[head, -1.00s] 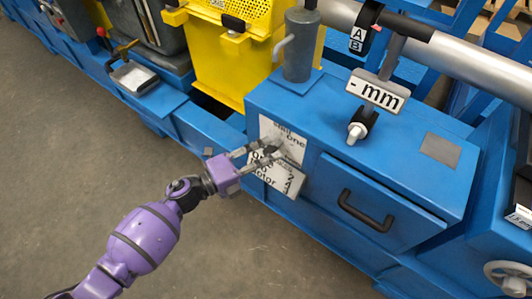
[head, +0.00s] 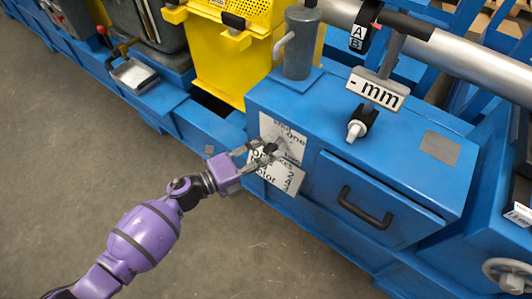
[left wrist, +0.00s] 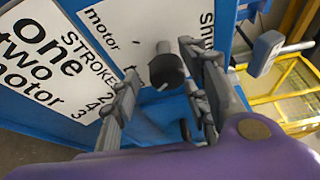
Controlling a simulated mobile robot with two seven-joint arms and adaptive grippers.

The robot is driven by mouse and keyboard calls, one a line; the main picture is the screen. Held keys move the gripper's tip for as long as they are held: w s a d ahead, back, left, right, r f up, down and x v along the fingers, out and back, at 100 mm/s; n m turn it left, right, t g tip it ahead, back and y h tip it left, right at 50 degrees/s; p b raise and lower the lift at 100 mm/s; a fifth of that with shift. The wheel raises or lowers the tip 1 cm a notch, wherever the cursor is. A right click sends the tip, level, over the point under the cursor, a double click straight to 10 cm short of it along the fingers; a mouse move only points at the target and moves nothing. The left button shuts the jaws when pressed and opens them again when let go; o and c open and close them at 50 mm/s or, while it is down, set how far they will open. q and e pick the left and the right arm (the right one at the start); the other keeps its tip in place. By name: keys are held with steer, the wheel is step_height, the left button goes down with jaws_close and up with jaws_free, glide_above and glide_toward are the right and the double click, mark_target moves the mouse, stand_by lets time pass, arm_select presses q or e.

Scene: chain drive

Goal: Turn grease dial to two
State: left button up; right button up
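The grease dial, a dark round knob (left wrist: 166,70) with a short white mark, sticks out from a white label plate (left wrist: 120,30) on a blue cabinet. The plate's words are partly hidden; "motor" shows. A second plate (left wrist: 45,55) reads "One two motor" and "STROKES". In the head view the plates (head: 284,127) lie on the cabinet's left face. My left gripper (head: 268,154) is at them, covering most of the dial. In the left wrist view its fingers (left wrist: 158,85) are apart, with the knob between and beyond the tips; contact cannot be told. My right gripper is not in view.
A drawer handle (head: 365,208) sits right of the plates. A "- mm" sign (head: 378,92) stands on the cabinet top, below a long metal bar (head: 470,60). A yellow guard (head: 220,70) stands behind left. The floor (head: 60,150) on the left is clear.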

arm_select(q)
steer(key=shift+r, duration=0.15)
steer(key=shift+a, duration=0.2)
steer(key=v, duration=1.1)
steer(key=shift+s+a, duration=0.25)
steer(key=shift+s, duration=0.05)
